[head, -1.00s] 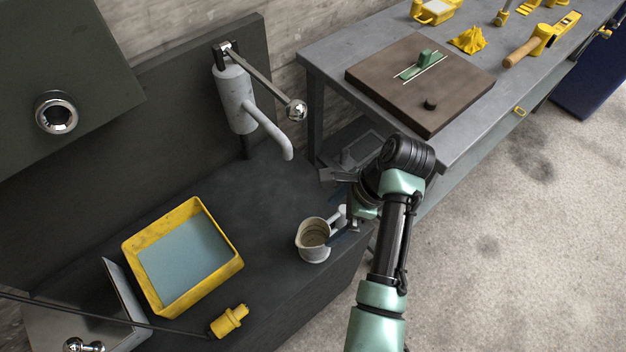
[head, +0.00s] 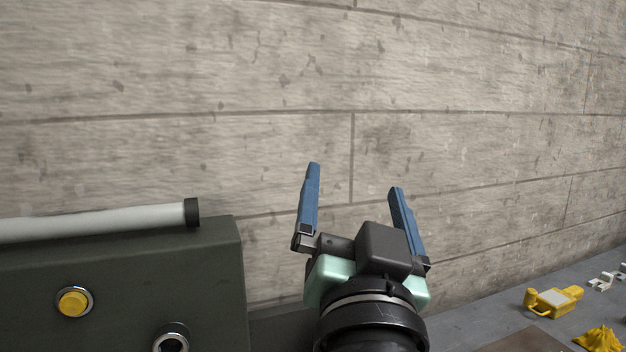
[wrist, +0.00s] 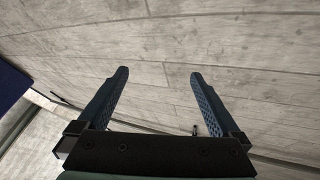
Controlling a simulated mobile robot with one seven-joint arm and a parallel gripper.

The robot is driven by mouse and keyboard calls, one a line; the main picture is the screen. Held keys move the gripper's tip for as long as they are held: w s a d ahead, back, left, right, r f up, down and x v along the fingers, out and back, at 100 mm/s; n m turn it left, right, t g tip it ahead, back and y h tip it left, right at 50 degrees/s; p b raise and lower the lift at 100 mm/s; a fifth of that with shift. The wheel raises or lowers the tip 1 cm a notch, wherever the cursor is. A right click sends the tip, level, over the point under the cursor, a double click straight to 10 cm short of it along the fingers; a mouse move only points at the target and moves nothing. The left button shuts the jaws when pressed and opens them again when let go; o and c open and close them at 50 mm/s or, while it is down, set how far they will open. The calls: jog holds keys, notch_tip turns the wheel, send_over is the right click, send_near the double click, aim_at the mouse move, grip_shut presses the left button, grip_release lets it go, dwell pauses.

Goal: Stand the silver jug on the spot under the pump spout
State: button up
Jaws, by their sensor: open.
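My gripper (head: 354,180) is raised in front of the concrete wall in the head view. Its two blue fingers are spread apart with nothing between them. The wrist view also shows the open fingers (wrist: 159,78) with only wall beyond them. The silver jug, the pump and its spout are in neither view now, so I cannot see where the jug stands.
A dark green cabinet (head: 215,290) with a yellow button (head: 73,301) and a pale tube (head: 100,222) on top is at left. At lower right is the grey bench (head: 460,325) with a yellow device (head: 553,301) and a crumpled yellow cloth (head: 600,340).

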jog(key=s+a+r+n+t+y, duration=0.1)
jog(key=s+a+r+n+t, duration=0.3)
jog(key=s+r, duration=0.6)
jog(key=shift+s+a+r+t, duration=0.15)
jog(key=shift+s+r+t, duration=0.25)
jog(key=shift+s+t, duration=0.25)
jog(key=shift+r, duration=0.1)
